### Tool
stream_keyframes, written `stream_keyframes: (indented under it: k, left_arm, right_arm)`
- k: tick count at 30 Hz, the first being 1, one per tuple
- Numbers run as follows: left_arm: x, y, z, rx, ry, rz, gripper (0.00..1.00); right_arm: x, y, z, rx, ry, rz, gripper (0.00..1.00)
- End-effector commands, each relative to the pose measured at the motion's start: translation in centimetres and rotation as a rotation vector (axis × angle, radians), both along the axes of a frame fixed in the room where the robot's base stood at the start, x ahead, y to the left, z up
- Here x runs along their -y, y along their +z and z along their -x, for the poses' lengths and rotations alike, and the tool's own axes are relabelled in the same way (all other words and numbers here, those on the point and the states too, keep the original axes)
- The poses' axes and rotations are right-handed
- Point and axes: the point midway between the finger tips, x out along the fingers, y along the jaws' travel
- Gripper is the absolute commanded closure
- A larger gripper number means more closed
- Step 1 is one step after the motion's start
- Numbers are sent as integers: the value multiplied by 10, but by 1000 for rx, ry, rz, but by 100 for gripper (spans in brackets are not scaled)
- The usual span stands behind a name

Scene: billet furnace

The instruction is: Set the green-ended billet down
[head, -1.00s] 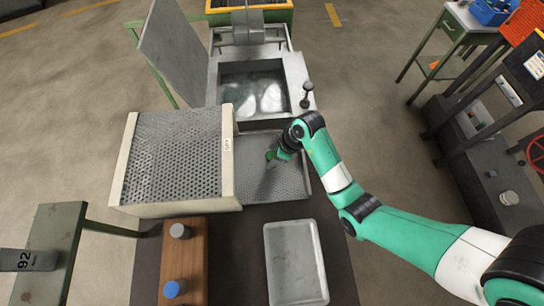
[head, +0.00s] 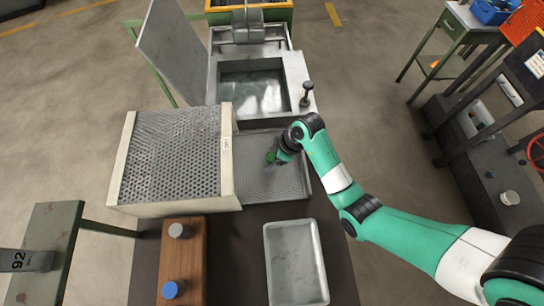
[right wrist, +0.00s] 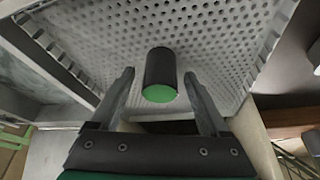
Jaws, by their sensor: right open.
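The green-ended billet (right wrist: 160,72) is a dark cylinder with its green end towards the right wrist camera. It appears to stand on the perforated metal tray (right wrist: 105,35), but I cannot see its far end. My right gripper (right wrist: 158,80) is open, with a finger on either side of the billet and a gap showing at each side. In the head view my right gripper (head: 273,157) is low over the tray (head: 262,184), and the billet is mostly hidden by it. My left gripper is not in view.
A box with a perforated top (head: 170,150) stands left of the tray. A liquid-filled tank (head: 252,90) with a raised lid is behind. In front are a wooden block (head: 183,250) holding grey-topped and blue-topped pieces, and an empty grey pan (head: 295,262).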

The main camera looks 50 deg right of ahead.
Motion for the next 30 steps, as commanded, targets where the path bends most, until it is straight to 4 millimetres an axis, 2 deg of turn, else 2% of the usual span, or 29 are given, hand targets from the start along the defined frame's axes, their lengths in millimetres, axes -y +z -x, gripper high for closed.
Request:
stream_keyframes:
  k: [9, 15, 19, 30]
  left_arm:
    - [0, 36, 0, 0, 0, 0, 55]
    - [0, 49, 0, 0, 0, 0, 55]
    - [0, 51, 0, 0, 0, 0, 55]
    - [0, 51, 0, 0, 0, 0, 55]
  right_arm:
    - [13, 68, 21, 5, -2, 1, 21]
    - [20, 103, 35, 2, -2, 0, 21]
    - [21, 111, 40, 1, -1, 0, 21]
    - [22, 111, 40, 0, 0, 1, 21]
